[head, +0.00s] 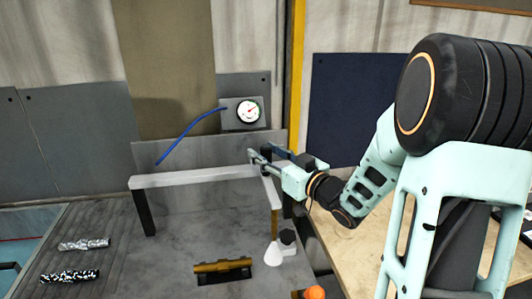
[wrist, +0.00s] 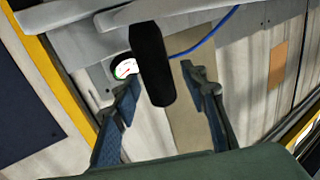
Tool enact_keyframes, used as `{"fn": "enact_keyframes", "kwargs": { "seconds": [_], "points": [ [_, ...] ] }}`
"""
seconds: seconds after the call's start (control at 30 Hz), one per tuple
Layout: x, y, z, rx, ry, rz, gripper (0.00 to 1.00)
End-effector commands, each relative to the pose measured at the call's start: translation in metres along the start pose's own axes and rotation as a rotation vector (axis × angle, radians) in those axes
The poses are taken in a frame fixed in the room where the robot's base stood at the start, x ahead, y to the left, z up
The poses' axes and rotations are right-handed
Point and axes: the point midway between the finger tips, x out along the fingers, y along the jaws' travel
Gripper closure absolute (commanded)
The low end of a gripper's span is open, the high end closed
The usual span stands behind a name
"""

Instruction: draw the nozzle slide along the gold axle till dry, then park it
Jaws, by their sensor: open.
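The gold axle (head: 222,266) lies low in a dark holder on the grey machine bed. The nozzle slide appears to be at the right end of the pale overhead rail (head: 195,176); its thin gold pipe (head: 274,224) hangs down to a white cone nozzle (head: 273,255), right of the axle. My gripper (head: 268,158) is at that rail end, partly hiding the slide. In the wrist view my gripper (wrist: 164,88) is open, with a black rounded handle (wrist: 152,65) between its spread fingers. Whether either finger touches it I cannot tell.
A round gauge (head: 248,111) with a blue hose (head: 190,135) is on the back panel. Two patterned cylinders (head: 84,244) (head: 70,276) lie on the bed at left. An orange knob (head: 314,292) is at the front edge. A black post (head: 145,212) supports the rail's left end.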

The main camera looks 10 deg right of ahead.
Motion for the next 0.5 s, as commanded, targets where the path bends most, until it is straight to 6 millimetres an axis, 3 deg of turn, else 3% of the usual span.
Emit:
{"fn": "enact_keyframes", "kwargs": {
  "seconds": [0.13, 0.5],
  "points": [
    [-0.0002, 0.0000, 0.0001, 0.000, 0.000, 0.000, 0.62],
    [-0.0004, 0.0000, 0.0000, 0.000, 0.000, 0.000, 1.00]
  ]
}}
